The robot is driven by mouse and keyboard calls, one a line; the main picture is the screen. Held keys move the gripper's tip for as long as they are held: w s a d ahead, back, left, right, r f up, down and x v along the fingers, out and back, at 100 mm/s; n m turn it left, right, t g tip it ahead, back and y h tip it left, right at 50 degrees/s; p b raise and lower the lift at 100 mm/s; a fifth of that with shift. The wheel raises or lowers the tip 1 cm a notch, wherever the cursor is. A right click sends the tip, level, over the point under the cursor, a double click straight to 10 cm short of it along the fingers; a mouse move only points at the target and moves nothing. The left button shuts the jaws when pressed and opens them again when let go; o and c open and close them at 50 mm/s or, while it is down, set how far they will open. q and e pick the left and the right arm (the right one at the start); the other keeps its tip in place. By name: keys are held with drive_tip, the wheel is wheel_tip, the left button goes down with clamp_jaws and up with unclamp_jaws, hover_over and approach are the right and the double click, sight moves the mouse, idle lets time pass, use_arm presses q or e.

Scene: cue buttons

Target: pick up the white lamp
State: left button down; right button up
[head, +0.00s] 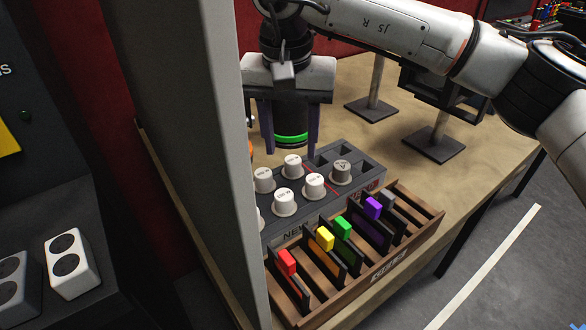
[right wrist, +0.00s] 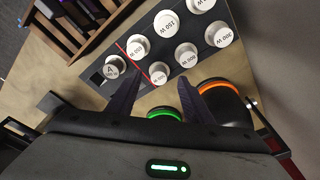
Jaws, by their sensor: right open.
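Several white round-capped lamps with watt markings stand in a dark grey tray (head: 372,164). They include a back one (head: 292,166), a front one (head: 284,201) and one to its right (head: 314,186). A greyer cap marked A (head: 341,172) stands right of a red line. I cannot tell which is the white lamp meant. My right gripper (head: 290,148) is open and empty, pointing down behind the tray. In the right wrist view its fingers (right wrist: 160,84) are spread short of the white caps (right wrist: 158,73). My left gripper is out of view.
A dark green-ringed cylinder (head: 291,139) stands by my right fingers; an orange-ringed one (right wrist: 220,89) is beside it. A wooden rack (head: 428,229) with coloured tabs lies in front of the tray. A tall grey panel (head: 185,130) hides the tray's left end.

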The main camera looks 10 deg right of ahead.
sight(293, 159)
drive_tip(key=f, duration=0.1)
drive_tip(key=w+f, duration=0.1)
drive_tip(key=f, duration=0.2)
drive_tip(key=shift+w+d+f+p, duration=0.3)
drive_tip(key=shift+w+d+f, duration=0.05)
drive_tip(key=shift+d+f, duration=0.05)
drive_tip(key=shift+c, duration=0.4)
drive_tip(key=c, duration=1)
